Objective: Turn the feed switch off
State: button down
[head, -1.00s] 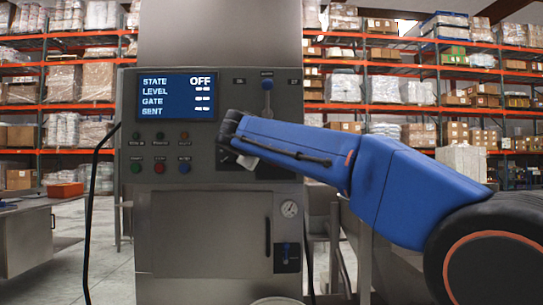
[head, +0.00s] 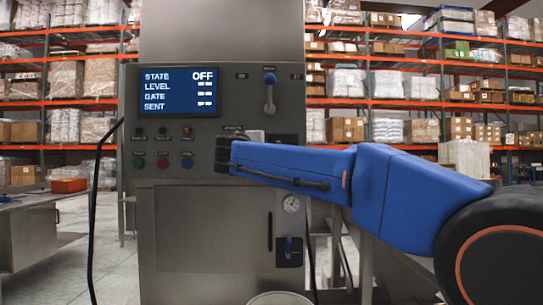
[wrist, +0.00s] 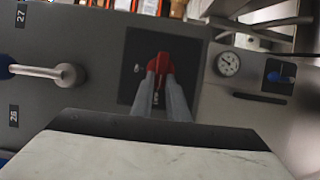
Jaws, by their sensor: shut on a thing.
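The feed switch appears to be the red handle (wrist: 161,64) on a black plate (wrist: 136,62) in the wrist view. My gripper (wrist: 162,80) is shut on this red handle, a finger on either side of it. In the head view my gripper (head: 222,155) is at the front of the grey machine, and my blue arm hides the handle. The machine's display (head: 178,92) reads STATE OFF, with dashes for LEVEL, GATE and SENT.
A lever with a blue knob (head: 269,78) stands above my gripper. Several coloured buttons (head: 163,162) are to its left. A round gauge (head: 291,203) and a small blue-handled valve (head: 288,246) are below right. A black cable (head: 93,220) hangs at the left.

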jog(key=shift+f, duration=0.1)
jog(key=c, duration=1.7)
grip_release()
jog(key=v, duration=1.7)
jog(key=shift+s, duration=0.2)
